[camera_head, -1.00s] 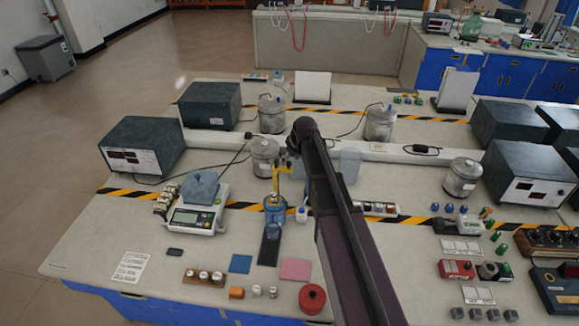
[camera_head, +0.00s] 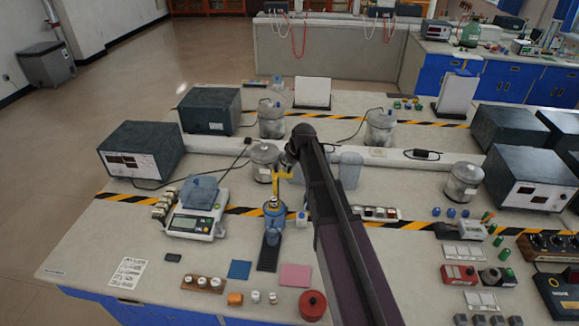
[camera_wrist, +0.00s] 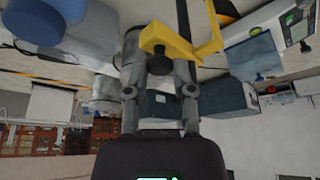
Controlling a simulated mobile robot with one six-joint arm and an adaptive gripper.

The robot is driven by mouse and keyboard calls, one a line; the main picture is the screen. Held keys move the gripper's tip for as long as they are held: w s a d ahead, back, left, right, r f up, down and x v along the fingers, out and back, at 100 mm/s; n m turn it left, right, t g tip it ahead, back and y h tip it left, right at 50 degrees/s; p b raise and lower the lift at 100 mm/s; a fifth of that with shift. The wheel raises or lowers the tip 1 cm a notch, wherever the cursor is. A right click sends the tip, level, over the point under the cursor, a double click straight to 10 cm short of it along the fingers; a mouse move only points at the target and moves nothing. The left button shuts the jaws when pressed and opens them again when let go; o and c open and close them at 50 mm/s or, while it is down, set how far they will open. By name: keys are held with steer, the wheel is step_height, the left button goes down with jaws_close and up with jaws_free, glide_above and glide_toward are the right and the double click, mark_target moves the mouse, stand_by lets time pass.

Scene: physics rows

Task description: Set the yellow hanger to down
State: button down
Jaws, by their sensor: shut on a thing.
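The yellow hanger (camera_head: 281,178) stands up from a small blue apparatus (camera_head: 274,214) near the middle of the bench in the head view. In the wrist view the hanger (camera_wrist: 181,46) is a bent yellow bar with a dark round knob (camera_wrist: 158,62) on it. My gripper (camera_head: 288,160) is at the hanger's top end, and its two fingers (camera_wrist: 161,76) are closed in around the hanger near the knob. The exact contact is partly hidden by the knob and fingers. The blue body (camera_wrist: 50,22) of the apparatus shows at the wrist view's upper left.
A balance (camera_head: 190,222) stands left of the apparatus, and a small white bottle (camera_head: 302,219) close to its right. Metal canisters (camera_head: 263,160) stand behind. A red pot (camera_head: 312,304) and small jars are in front. My arm crosses the bench at the right.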

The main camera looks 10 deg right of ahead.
step_height(320, 180, down, 10)
steer(key=b, duration=1)
steer(key=shift+s+r, duration=0.15)
steer(key=c, duration=0.8)
jaws_free()
steer(key=o, duration=0.4)
steer(key=shift+f, duration=0.2)
steer(key=shift+c, duration=0.2)
steer(key=shift+r, duration=0.1)
steer(key=shift+r, duration=0.1)
